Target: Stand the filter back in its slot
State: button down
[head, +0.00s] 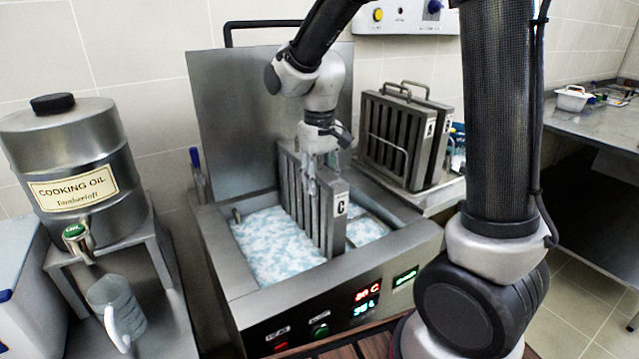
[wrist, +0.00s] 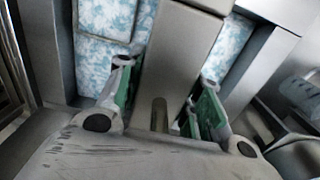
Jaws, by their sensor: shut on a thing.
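The filter (head: 298,205) is a grey metal slatted panel with a white label "C". It stands upright in the foamy bath of the steel tank (head: 216,245), its lower part in or behind the foam. My gripper (head: 318,172) is above it, shut on its top from both sides. In the wrist view, my green-padded fingers (wrist: 165,80) flank the grey filter top (wrist: 185,45). To the right, similar slatted filters (head: 428,130) stand in a holder beside the tank; one label looks like "A". I cannot tell which slot there is free.
A steel cooking oil drum (head: 65,150) on a stand and a clear jug (head: 118,308) are at the left. The tank's raised lid (head: 235,110) stands behind the bath. A control box (head: 405,15) hangs on the back wall. A counter (head: 590,125) is at the far right.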

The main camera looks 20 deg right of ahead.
jog(key=shift+r, duration=6.05)
jog(key=shift+r, duration=0.5)
jog(key=shift+s, duration=0.1)
